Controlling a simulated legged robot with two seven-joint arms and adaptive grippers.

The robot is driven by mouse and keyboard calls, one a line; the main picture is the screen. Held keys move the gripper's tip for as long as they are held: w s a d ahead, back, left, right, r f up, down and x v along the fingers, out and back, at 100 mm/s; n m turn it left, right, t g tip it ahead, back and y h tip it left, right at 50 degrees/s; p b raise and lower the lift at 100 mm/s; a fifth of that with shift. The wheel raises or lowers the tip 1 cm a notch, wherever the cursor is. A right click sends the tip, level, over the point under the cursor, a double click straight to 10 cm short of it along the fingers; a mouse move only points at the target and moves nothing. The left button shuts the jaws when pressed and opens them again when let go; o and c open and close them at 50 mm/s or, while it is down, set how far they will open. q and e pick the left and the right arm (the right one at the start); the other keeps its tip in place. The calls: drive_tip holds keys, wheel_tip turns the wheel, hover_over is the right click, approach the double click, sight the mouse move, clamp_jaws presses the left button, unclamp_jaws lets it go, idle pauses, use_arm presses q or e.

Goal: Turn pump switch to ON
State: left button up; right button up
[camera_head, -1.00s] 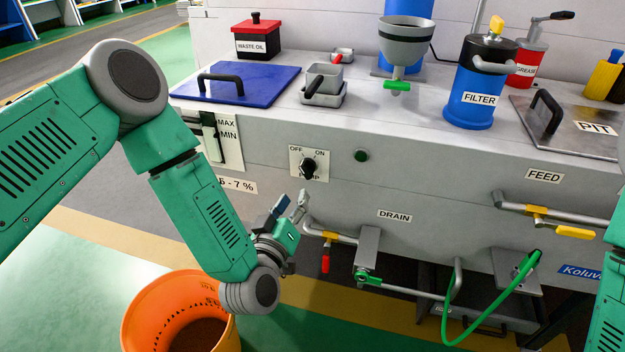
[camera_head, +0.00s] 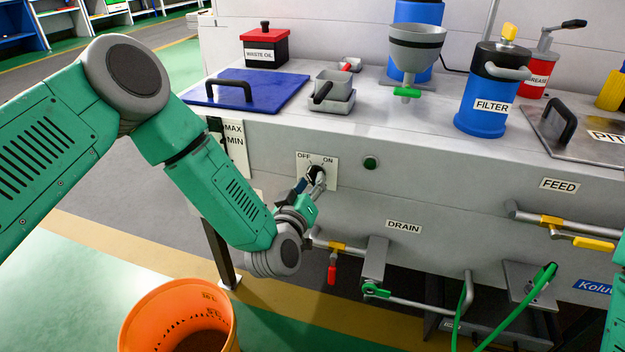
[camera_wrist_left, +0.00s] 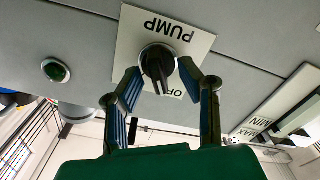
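The pump switch is a black rotary knob (camera_head: 318,171) on a white plate (camera_head: 331,180) on the machine's front. The plate reads OFF at upper left and ON at upper right in the head view. My left gripper (camera_head: 311,184) is right at the knob and partly covers it. In the left wrist view the picture is upside down, and the knob (camera_wrist_left: 157,62) sits between the spread fingers of my left gripper (camera_wrist_left: 160,79). The fingers look open, with gaps beside the knob. The ON mark is hidden there. My right gripper is out of view.
A green button (camera_head: 370,163) is right of the plate. Below are the drain pipe with a red-handled valve (camera_head: 332,272) and a green hose (camera_head: 500,318). An orange bucket (camera_head: 180,312) stands on the floor. The tabletop above holds a blue lid (camera_head: 250,92) and a funnel (camera_head: 416,45).

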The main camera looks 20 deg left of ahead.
use_arm(q)
drive_tip(key=shift+d, duration=0.1)
clamp_jaws()
drive_tip(key=shift+r+m+p, duration=0.1)
drive_tip(key=shift+m+p, duration=0.65)
drive_tip(key=shift+m, duration=0.25)
drive_tip(key=shift+m+p, duration=0.45)
drive_tip(key=shift+m, duration=0.45)
drive_tip(key=shift+f+m, duration=0.2)
drive_tip(key=shift+m, duration=0.2)
drive_tip(key=shift+s, duration=0.1)
